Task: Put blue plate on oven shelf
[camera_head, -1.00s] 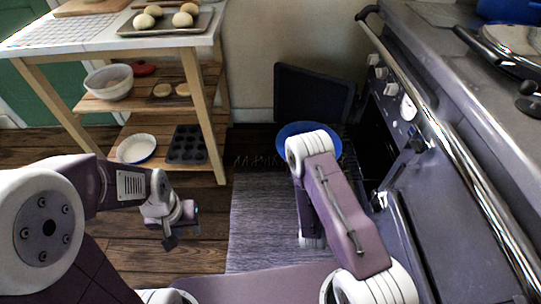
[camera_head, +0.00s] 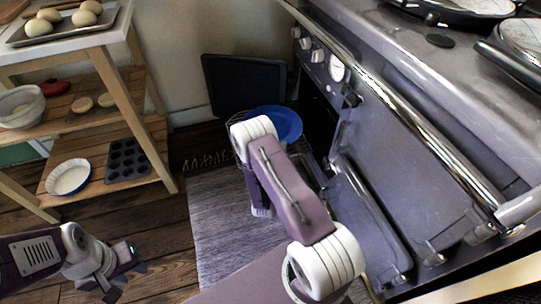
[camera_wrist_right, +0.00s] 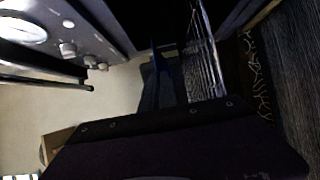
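The blue plate (camera_head: 286,122) shows in the head view behind my right arm, in front of the opening at the far end of the stove; my arm covers part of it. A wire oven shelf (camera_wrist_right: 207,60) stands out clearly in the right wrist view, with a narrow dark blue edge, likely the plate (camera_wrist_right: 182,80), beside it. I cannot tell whether plate and shelf touch. My right gripper is hidden behind its own arm in the head view, and its fingertips cannot be made out in the dark wrist view. My left gripper (camera_head: 128,281) is open and empty, low at the left.
The grey stove (camera_head: 420,150) with its long rail fills the right. A dark panel (camera_head: 243,85) stands by the back wall. A wooden trolley (camera_head: 150,125) with bowls and a muffin tin (camera_head: 128,160) is at the left. A grey rug (camera_head: 225,225) covers the floor between.

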